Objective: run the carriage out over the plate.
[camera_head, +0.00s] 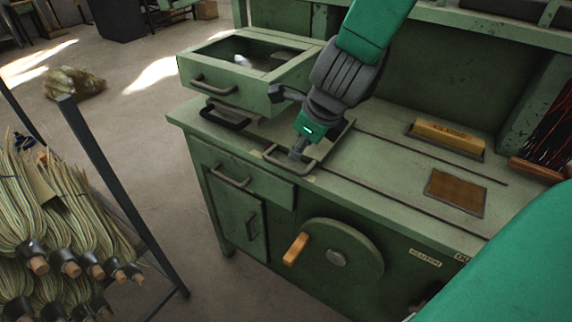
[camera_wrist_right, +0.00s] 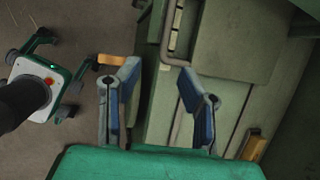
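The carriage (camera_head: 340,133) is a flat green piece at the left end of two rails on the green workbench. Its U-shaped handle (camera_head: 309,166) faces the front edge. The brown plate (camera_head: 455,191) lies flat to the right, apart from the carriage. My right gripper (camera_head: 297,152) points down at the handle. In the right wrist view, its blue-padded fingers (camera_wrist_right: 163,75) are spread wide, with the carriage handle (camera_wrist_right: 169,40) just beyond the tips. I see nothing held between them; contact with the handle cannot be told. My left gripper is out of view.
An open-topped green box (camera_head: 230,97) stands at the bench's left end. A yellow block (camera_head: 447,137) sits behind the rails. A wheel with an orange crank handle (camera_head: 296,249) is on the bench front. A rack of broom bundles (camera_head: 60,205) stands left. The rails between carriage and plate look clear.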

